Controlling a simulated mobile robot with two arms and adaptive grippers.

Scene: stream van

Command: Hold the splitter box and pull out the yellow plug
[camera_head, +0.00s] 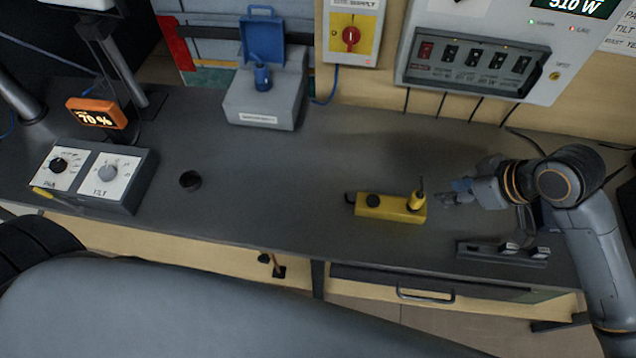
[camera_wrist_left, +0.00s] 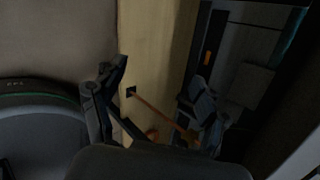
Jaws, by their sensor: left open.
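The yellow splitter box (camera_head: 382,208) lies on the dark desk, right of the middle. A yellow plug (camera_head: 417,201) stands upright in its right end, and a black round socket shows on its top. My right gripper (camera_head: 447,197) is just right of the plug, apart from it, with no held thing visible; its finger gap is too small to judge. In the left wrist view my left gripper (camera_wrist_left: 158,100) is open, with its fingers spread and nothing between the tips. The left gripper does not show in the head view.
A black rack (camera_head: 500,253) lies near the front right edge. The desk's middle is clear.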

